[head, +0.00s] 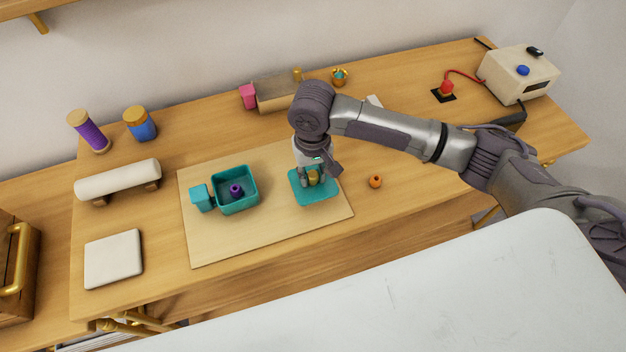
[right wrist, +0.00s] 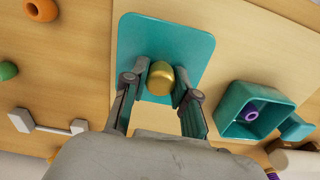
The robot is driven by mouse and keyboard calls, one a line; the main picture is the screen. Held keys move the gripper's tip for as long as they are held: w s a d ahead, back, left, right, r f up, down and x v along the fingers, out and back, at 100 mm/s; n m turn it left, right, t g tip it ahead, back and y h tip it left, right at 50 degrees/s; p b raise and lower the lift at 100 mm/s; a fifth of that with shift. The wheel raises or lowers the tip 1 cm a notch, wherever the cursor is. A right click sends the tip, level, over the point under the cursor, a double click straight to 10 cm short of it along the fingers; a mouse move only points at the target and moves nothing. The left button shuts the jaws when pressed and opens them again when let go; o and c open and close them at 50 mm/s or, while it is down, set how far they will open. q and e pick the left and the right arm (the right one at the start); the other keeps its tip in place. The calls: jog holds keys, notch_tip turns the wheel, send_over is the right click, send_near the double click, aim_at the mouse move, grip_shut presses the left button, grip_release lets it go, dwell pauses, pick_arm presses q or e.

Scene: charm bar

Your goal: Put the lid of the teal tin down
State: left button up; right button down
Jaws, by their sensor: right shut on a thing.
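The teal tin (head: 254,190) stands open on the pale board, with a purple ring-like piece (head: 236,190) inside; the tin also shows in the right wrist view (right wrist: 284,104). Its lid (head: 318,194) is a flat teal plate with a gold knob (head: 313,177), to the right of the tin. My right gripper (head: 312,182) is above the lid, shut on the gold knob. In the right wrist view the fingers (right wrist: 160,82) stand on either side of the knob (right wrist: 160,78). I cannot tell whether the lid touches the board. My left gripper is not in view.
The pale board (head: 205,252) has bare room around the tin and lid. An orange bead (head: 375,181) lies right of the board. A white pad (head: 113,258) and white roll (head: 118,179) are left. A beige box (head: 519,74) with a red cable stands far right.

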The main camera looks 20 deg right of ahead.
aim_at(313, 184)
notch_tip(313, 184, down, 3)
jog(key=shift+f+p, duration=0.2)
jog(key=shift+p, duration=0.15)
jog(key=shift+f, duration=0.1)
jog(key=c, duration=0.9)
grip_release()
jog(key=shift+f, duration=0.15)
notch_tip(313, 184, up, 12)
jog(key=shift+r+b, duration=0.2)
jog(key=shift+b, duration=0.7)
jog(key=shift+s+f, duration=0.1)
